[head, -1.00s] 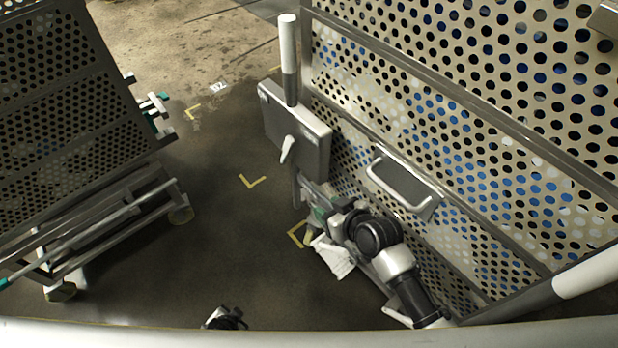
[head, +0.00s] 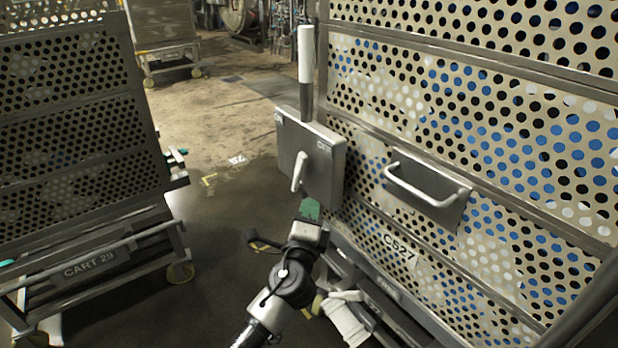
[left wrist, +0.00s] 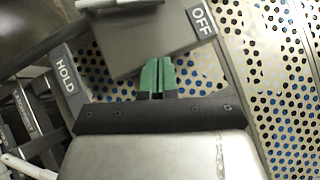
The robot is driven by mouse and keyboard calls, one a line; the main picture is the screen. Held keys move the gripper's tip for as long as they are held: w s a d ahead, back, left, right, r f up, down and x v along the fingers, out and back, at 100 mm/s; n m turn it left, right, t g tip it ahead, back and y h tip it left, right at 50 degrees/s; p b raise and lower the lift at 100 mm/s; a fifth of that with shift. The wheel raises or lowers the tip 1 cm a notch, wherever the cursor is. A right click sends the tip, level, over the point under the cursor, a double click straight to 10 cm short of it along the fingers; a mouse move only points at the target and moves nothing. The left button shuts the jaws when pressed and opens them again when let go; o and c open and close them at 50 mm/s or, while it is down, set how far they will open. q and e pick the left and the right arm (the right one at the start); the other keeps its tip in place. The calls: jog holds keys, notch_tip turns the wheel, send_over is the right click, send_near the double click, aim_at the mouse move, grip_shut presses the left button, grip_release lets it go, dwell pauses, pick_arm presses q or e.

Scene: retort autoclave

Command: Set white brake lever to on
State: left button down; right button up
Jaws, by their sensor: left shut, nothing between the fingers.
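A short white lever (head: 299,171) is mounted on the front of a grey box (head: 325,176) on the perforated cart. Its handle points down and slightly left. The box has a small label at its upper left and another at its upper right. In the left wrist view, one label on the box reads OFF (left wrist: 202,20). My left gripper (head: 310,209) is shut and empty, its green tips just below the box and lever, apparently apart from the lever. The green tips also show in the left wrist view (left wrist: 158,75). My right gripper is not in view.
An upright post with a white grip (head: 305,55) rises behind the box. A white handle (head: 425,190) sticks out of the cart's panel (head: 500,130) at right. Another cart (head: 85,268) stands at left. Open floor (head: 225,215) lies between the carts.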

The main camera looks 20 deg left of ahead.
aim_at(299, 173)
pick_arm(q)
jog(key=w+a+r, duration=0.2)
jog(key=w+a, duration=0.1)
jog(key=w, duration=0.6)
jog(key=shift+w+a+r, duration=0.2)
jog(key=shift+a+r, duration=0.15)
jog(key=shift+r, duration=0.05)
